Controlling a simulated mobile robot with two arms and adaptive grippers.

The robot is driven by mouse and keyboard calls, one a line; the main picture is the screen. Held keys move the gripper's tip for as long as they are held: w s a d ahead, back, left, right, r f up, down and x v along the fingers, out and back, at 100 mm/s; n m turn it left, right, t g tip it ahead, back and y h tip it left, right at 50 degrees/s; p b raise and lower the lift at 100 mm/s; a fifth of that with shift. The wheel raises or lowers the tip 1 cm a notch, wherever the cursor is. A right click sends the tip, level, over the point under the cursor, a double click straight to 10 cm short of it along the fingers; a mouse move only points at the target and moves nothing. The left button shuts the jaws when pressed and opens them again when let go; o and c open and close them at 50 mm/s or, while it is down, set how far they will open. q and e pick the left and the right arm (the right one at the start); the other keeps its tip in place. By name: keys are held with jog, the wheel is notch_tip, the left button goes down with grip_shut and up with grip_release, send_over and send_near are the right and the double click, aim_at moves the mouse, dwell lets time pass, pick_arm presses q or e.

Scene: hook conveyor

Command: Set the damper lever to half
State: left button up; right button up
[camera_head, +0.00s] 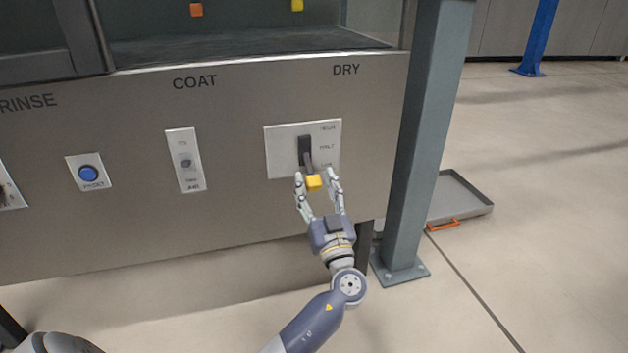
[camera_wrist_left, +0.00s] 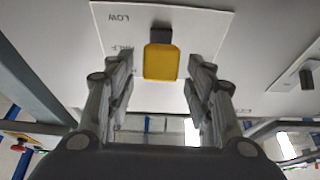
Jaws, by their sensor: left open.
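The damper lever is a dark lever with a yellow knob (camera_head: 314,183) on a pale plate (camera_head: 280,150) under the word DRY. The plate carries several position labels on its right side; the middle one seems to read HALF. The lever hangs down, its knob by the lowest label, LOW. My left gripper (camera_head: 315,176) is open, with one finger on each side of the knob. In the left wrist view, the yellow knob (camera_wrist_left: 160,62) lies between the open fingers (camera_wrist_left: 160,75), with visible gaps on both sides. My right gripper is not in view.
Left of the plate are a small switch plate (camera_head: 184,160) under COAT and a blue button (camera_head: 88,173). A grey post (camera_head: 425,130) stands close to the right. A tray with an orange handle (camera_head: 443,225) lies on the floor beyond it.

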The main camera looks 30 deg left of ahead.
aim_at(310, 171)
pick_arm(q)
jog(key=shift+x, duration=1.2)
grip_shut()
